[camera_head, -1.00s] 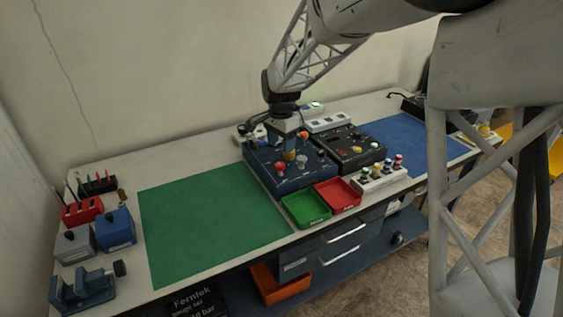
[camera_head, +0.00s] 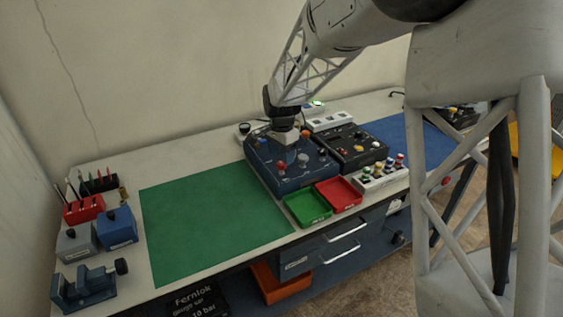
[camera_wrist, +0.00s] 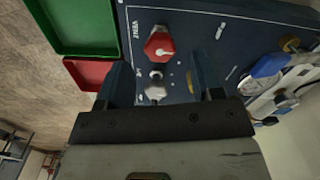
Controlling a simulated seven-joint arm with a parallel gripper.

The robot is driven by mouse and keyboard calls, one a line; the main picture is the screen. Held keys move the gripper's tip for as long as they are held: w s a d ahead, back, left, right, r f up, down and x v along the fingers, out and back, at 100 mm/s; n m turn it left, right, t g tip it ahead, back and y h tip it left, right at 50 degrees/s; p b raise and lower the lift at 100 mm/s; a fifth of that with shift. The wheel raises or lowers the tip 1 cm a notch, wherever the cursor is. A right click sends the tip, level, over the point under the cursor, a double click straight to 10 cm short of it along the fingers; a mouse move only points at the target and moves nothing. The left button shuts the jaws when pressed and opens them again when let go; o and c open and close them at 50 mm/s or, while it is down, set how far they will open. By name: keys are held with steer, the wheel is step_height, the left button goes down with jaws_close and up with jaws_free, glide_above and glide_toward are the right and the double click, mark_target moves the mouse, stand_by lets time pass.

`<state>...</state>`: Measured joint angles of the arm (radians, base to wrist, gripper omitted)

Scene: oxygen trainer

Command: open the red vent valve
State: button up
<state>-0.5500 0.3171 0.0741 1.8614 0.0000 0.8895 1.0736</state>
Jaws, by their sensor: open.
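The red vent valve is a red faceted knob (camera_wrist: 159,43) with a white pointer mark and a "VENT" label, on a dark blue panel (camera_wrist: 190,20). It also shows in the head view (camera_head: 281,166), at the panel's front left. My gripper (camera_wrist: 160,80) is open and empty, pointing down over the panel. The red knob lies beyond the fingertips in the wrist view, apart from them. A grey knob (camera_wrist: 155,92) shows between the fingers, partly hidden by the gripper body. In the head view my gripper (camera_head: 287,138) hangs above the panel's back part.
A green tray (camera_head: 306,209) and a red tray (camera_head: 338,195) stand in front of the panel. A black box (camera_head: 350,147) with knobs stands to its right. The green mat (camera_head: 215,215) is clear.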

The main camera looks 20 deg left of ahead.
mark_target(282, 163)
steer(key=shift+f, duration=1.65)
steer(key=c, duration=0.9)
